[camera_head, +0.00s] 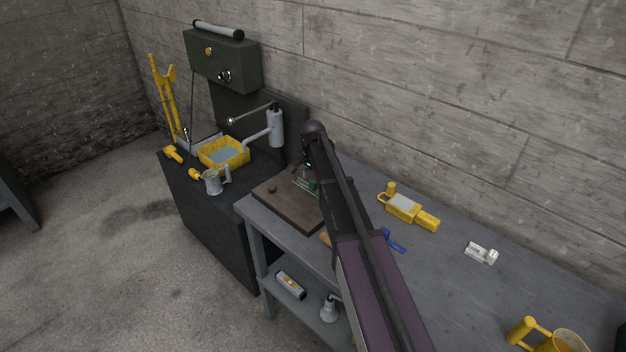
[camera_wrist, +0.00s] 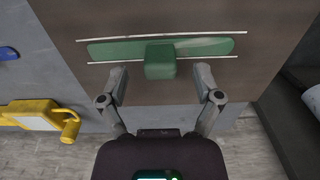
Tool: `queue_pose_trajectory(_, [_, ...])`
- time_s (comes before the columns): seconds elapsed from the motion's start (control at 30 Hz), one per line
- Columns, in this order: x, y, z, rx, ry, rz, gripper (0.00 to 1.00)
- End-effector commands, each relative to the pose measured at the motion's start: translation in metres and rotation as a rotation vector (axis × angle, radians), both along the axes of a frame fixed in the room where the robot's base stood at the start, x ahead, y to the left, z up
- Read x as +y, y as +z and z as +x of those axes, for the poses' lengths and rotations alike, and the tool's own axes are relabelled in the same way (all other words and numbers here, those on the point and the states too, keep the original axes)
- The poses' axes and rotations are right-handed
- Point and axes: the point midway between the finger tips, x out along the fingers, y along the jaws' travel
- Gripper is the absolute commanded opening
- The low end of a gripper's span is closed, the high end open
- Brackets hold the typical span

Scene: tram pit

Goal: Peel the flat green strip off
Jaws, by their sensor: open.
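The flat green strip (camera_wrist: 208,47) lies on a brown board (camera_wrist: 110,18) in the wrist view, between two thin pale lines. A raised green block (camera_wrist: 160,60) stands at the strip's middle. My gripper (camera_wrist: 160,75) is open, with one finger on each side of the block's near end; I cannot tell whether they touch it. In the head view, the brown board (camera_head: 290,205) lies on the grey bench. A small part of the green strip (camera_head: 306,181) shows there beside my arm, which hides the rest and most of the gripper.
A yellow device (camera_head: 408,210) and a blue item (camera_head: 394,241) lie on the bench right of my arm, with a white fitting (camera_head: 481,253) farther right. A dark cabinet (camera_head: 215,225) with a yellow basin (camera_head: 224,153) and a metal mug (camera_head: 213,182) stands left.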

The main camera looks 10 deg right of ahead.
Motion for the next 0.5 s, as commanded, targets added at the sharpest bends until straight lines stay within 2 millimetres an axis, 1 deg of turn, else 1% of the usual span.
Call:
queue_pose_trajectory(0.03, [0.000, -0.008, 0.000, 0.000, 0.000, 0.000, 0.83])
queue_pose_trajectory(0.2, [0.000, -0.019, 0.000, 0.000, 0.000, 0.000, 0.83])
queue_pose_trajectory(0.5, [0.000, -0.027, 0.000, 0.000, 0.000, 0.000, 0.83])
